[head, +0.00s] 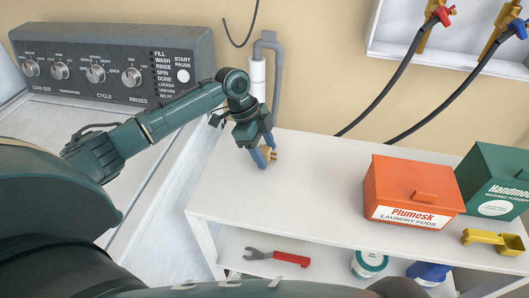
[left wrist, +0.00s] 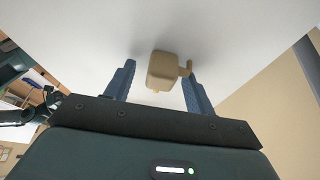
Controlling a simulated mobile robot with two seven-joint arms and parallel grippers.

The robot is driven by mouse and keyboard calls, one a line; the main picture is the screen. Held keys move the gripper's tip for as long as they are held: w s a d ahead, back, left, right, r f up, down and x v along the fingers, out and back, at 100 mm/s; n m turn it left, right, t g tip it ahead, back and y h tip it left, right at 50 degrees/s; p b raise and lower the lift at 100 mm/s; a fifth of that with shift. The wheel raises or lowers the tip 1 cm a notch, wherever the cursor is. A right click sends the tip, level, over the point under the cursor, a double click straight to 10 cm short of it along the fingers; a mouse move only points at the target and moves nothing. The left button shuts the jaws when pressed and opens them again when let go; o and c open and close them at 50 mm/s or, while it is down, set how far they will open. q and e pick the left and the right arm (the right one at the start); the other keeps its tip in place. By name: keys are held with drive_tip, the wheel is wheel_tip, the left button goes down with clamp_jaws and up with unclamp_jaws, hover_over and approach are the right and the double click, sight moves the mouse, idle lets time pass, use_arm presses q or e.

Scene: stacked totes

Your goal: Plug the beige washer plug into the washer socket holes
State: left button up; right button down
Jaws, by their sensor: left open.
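The beige washer plug (head: 270,154) is on the white tabletop (head: 320,190), near its back left part. In the left wrist view the plug (left wrist: 162,70) is a small blocky body with a short stub on its right side. My left gripper (head: 264,158) is open over it, with its blue fingers on either side. In the left wrist view the fingers (left wrist: 158,74) stand apart, with a clear gap on the left and a narrower one on the right. I cannot make out the washer socket holes. My right gripper is not in view.
The washer's control panel (head: 115,65) is at the left. A grey pipe (head: 276,85) runs down the wall behind my gripper. An orange box (head: 410,190), a green box (head: 492,180) and a yellow scoop (head: 485,238) are at the right. A red-handled wrench (head: 280,257) lies on the lower shelf.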

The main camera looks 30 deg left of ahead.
use_arm(q)
drive_tip(key=c, duration=1.1)
drive_tip(key=shift+o, duration=0.2)
drive_tip(key=shift+r, duration=0.15)
